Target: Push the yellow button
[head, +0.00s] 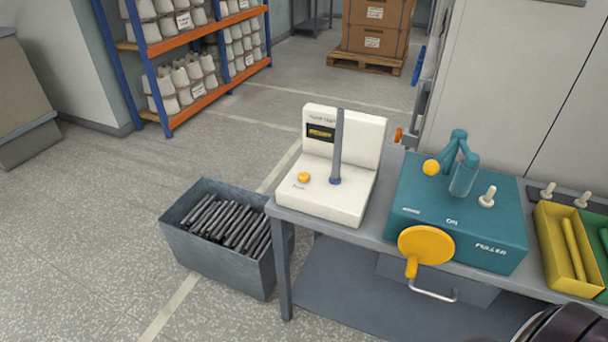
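The yellow button (304,177) is a small round cap on the left of the white device's flat base (330,203). Nothing touches it. The white device stands on the left end of the grey bench and has an upright back panel with a small dark display (321,132). A thin grey rod rises from a blue foot (335,181) to the right of the button. Neither of my grippers shows; a dark rounded part at the bottom right corner looks like my own arm.
A teal machine (405,190) with a yellow-knobbed lever and yellow crank wheel (426,243) stands right of the white device. Yellow (545,240) and green bins are farther right. A grey bin (225,267) of dark rods sits on the floor, left of the bench (366,237).

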